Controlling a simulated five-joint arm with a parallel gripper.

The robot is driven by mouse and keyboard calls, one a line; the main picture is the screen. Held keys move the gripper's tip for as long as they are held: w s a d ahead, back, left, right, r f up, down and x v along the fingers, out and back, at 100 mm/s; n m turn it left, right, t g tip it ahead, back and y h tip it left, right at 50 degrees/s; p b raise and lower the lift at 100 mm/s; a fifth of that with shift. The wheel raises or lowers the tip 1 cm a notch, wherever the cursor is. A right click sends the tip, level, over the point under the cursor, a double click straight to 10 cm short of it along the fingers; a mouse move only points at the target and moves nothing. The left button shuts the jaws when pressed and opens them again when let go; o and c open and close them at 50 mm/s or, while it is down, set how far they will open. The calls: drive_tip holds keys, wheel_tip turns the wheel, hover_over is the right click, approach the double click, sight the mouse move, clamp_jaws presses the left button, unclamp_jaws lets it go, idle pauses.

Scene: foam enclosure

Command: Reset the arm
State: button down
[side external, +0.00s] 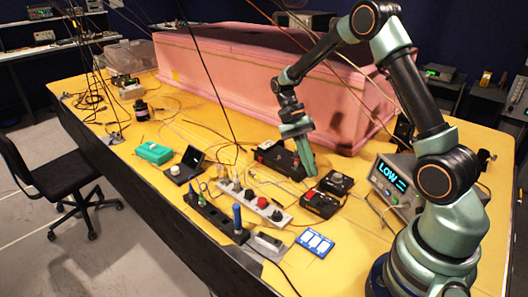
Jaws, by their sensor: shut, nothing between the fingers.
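My gripper (307,170) is shut and empty. It points down, low over the yellow table, beside a black box (278,158) and in front of the pink foam enclosure (235,85). My arm arches from its base at the lower right up over the table and down to the gripper. I cannot tell whether the fingertips touch the table or the black box.
Small black boxes (320,204) and a white power strip (254,203) crowd the table near my gripper. An instrument reading LOW (391,175) stands by my base. A green box (154,153) lies left. Loose cables cross the yellow table (195,265).

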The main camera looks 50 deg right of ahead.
drive_tip(key=s+a+r+n+t+h, duration=0.1)
drive_tip(key=a+r+n+t, duration=0.3)
drive_tip(key=r+n+t, duration=0.2)
drive_tip(key=s+a+r+n+t+h, duration=0.1)
drive_tip(key=s+a+r+n+t, duration=0.1)
drive_tip(key=a+r+n+t, duration=0.3)
drive_tip(key=shift+s+r+n+t, duration=0.25)
drive_tip(key=shift+r+n+t, duration=0.8)
drive_tip(key=shift+r, duration=0.95)
